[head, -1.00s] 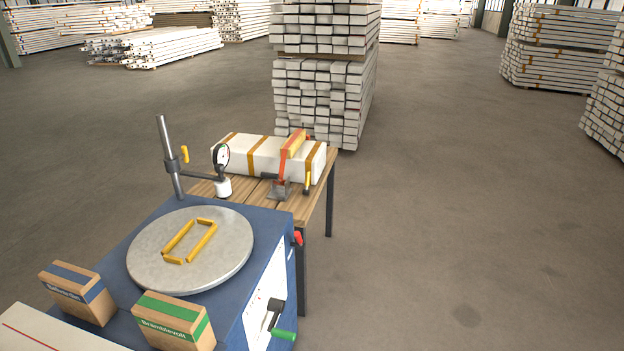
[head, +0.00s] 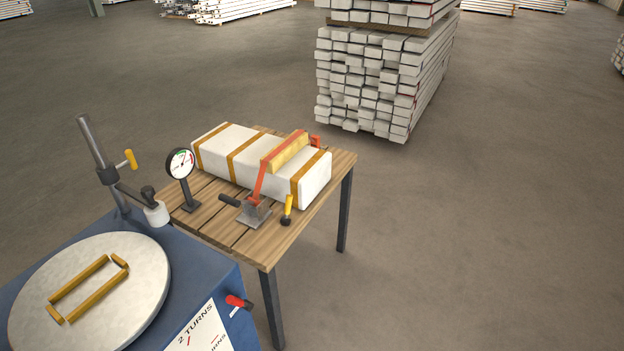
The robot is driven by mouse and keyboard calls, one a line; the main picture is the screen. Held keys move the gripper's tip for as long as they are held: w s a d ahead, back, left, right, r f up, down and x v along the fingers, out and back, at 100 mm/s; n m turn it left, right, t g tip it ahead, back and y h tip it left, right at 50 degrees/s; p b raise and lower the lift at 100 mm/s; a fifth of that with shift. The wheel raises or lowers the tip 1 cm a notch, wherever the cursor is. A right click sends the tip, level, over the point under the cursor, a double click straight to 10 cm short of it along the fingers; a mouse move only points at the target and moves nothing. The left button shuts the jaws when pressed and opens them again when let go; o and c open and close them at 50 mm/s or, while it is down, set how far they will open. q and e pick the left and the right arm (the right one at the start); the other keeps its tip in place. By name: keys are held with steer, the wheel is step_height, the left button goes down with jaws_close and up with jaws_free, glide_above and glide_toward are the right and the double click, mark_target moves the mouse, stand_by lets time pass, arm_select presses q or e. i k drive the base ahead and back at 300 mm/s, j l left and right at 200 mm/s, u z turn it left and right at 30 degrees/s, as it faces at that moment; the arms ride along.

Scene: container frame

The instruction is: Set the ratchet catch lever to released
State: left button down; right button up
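A ratchet-like device (head: 254,211) with a grey metal base and a black handle sits on the wooden table (head: 268,244). A red arm (head: 266,178) rises from it to an orange-yellow bar (head: 288,152) lying across a white wrapped bundle (head: 225,150). A small yellow-handled lever (head: 288,206) stands upright beside the base, at the bundle's near right end. A red-handled lever (head: 238,302) sticks out of the blue machine's side. I cannot tell for sure which is the catch lever. Neither of my grippers is in view.
The blue machine (head: 215,266) with a round grey plate (head: 135,262) fills the lower left. A gauge (head: 181,165) and a post with a yellow knob (head: 92,140) stand near it. A stack of white beams (head: 365,85) stands behind the table. The floor to the right is clear.

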mark_target(285, 220)
steer(key=i+l+u, duration=0.1)
steer(key=l, duration=0.25)
steer(key=i+l, duration=0.3)
steer(key=i+l+u, duration=0.15)
steer(key=l, duration=0.2)
steer(key=i+l, duration=0.2)
steer(key=l, duration=0.15)
steer(key=u, duration=0.05)
